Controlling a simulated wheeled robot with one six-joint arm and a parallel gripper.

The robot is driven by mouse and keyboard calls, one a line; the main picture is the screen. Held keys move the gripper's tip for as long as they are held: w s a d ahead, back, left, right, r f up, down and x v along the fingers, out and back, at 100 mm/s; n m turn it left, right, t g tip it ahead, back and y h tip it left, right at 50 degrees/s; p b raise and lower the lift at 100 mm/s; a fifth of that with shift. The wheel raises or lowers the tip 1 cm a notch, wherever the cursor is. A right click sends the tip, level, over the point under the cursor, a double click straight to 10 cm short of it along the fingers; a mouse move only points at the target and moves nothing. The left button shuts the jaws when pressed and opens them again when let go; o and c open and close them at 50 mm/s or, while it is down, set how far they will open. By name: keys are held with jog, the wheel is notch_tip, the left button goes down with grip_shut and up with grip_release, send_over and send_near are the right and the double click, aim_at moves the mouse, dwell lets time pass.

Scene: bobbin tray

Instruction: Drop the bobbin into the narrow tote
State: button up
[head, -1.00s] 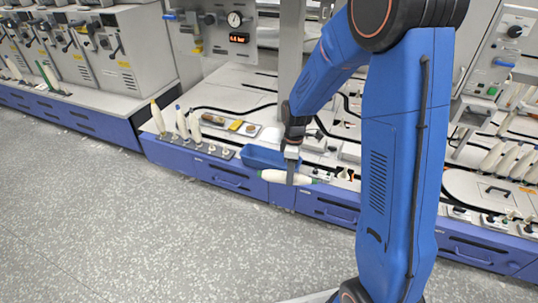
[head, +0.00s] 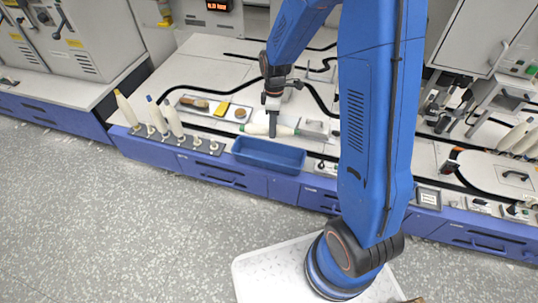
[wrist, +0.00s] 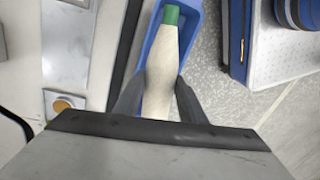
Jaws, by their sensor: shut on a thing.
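The bobbin (head: 285,131) is pale with a green tip. In the wrist view the bobbin (wrist: 158,90) points away between the fingers. My gripper (head: 272,131) is shut on its body, and the fingers (wrist: 161,82) flank it in the wrist view. The narrow blue tote (head: 268,157) stands at the front edge of the worktop. The bobbin appears just above the tote's far rim in the head view. In the wrist view it covers part of the tote (wrist: 188,40); its height above it is unclear.
Several bobbins (head: 172,118) stand on a peg rail (head: 150,137) left of the tote. A shallow tray (head: 184,106) with small items, one yellow (head: 222,109), lies behind. My arm blocks the worktop to the right. The floor (head: 150,230) in front is clear.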

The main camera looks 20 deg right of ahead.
jog(key=shift+f, duration=2.4)
jog(key=o, duration=1.2)
jog(key=r, duration=0.5)
jog(key=w+r, duration=0.1)
jog(key=r, duration=0.5)
jog(key=w+d+r, duration=0.1)
jog(key=r, duration=0.5)
jog(key=shift+r, duration=0.15)
